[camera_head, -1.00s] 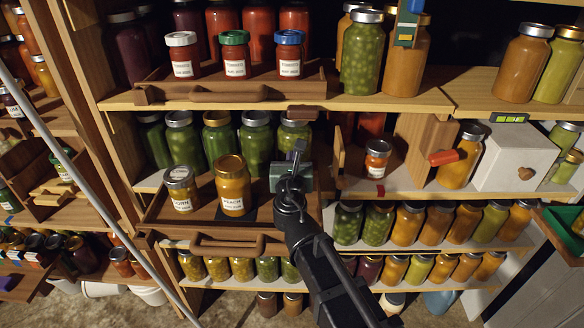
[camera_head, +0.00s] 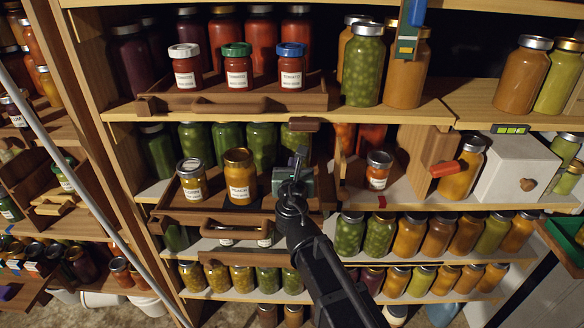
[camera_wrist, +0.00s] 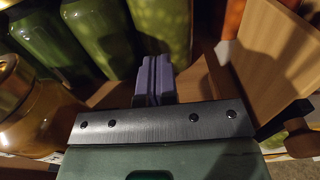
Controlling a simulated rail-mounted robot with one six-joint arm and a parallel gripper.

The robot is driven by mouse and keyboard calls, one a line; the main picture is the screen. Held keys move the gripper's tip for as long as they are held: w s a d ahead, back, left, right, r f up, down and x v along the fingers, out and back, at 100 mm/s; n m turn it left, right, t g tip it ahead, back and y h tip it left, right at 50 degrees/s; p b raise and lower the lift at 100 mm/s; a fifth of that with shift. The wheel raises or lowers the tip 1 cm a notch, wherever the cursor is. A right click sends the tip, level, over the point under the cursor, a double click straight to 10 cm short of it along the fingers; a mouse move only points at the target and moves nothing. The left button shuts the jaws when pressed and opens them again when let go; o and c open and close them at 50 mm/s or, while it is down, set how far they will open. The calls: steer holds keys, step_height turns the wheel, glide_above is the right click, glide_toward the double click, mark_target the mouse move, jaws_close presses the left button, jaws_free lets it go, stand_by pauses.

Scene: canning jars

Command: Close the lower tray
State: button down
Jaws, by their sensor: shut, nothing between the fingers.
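The lower tray (camera_head: 176,224) is a brown wooden drawer on the middle shelf, with a handle bar on its front. It holds a corn jar (camera_head: 192,188) and a taller peach jar with a gold lid (camera_head: 240,182). My gripper (camera_head: 297,158) is shut and empty at the right end of this tray, right of the peach jar. In the wrist view the fingers (camera_wrist: 155,78) are together, pointing at green jars (camera_wrist: 98,35); the gold-lidded jar (camera_wrist: 30,105) is close on the left. Contact with the tray cannot be told.
The upper tray (camera_head: 170,104) holds three small tomato jars. A wooden divider (camera_head: 420,147), a small red jar (camera_head: 378,172) and a white box (camera_head: 515,160) stand to the right. A brown bar (camera_head: 240,260) shows below the lower tray.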

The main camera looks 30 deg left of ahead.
steer(key=v, duration=1.1)
steer(key=s+a+f+n+g+y+b, duration=0.1)
steer(key=s+a, duration=0.3)
steer(key=s, duration=0.1)
steer(key=s+a+f+n+g+y+b, duration=0.1)
steer(key=s+a+b, duration=0.1)
steer(key=s+a, duration=0.2)
steer(key=s+a+f+n+y+b, duration=0.1)
steer(key=s+a+f, duration=0.1)
steer(key=s+a, duration=0.2)
steer(key=shift+s+a+f+g+y, duration=0.1)
steer(key=shift+s+g+y, duration=0.1)
steer(key=shift+s, duration=0.55)
steer(key=shift+s+a+g+y, duration=0.1)
steer(key=shift+s+g+y, duration=0.1)
steer(key=shift+s, duration=0.55)
steer(key=s+a+f+m+t+h+b, duration=0.1)
steer(key=s+a, duration=0.2)
steer(key=s, duration=0.4)
steer(key=s+a+f+b, duration=0.2)
steer(key=s, duration=0.5)
steer(key=m+t+h, duration=0.2)
steer(key=h, duration=0.1)
glide_toward(179, 215)
steer(key=x, duration=0.7)
steer(key=shift+w+p, duration=0.25)
steer(key=shift+p, duration=0.1)
steer(key=shift+a, duration=0.1)
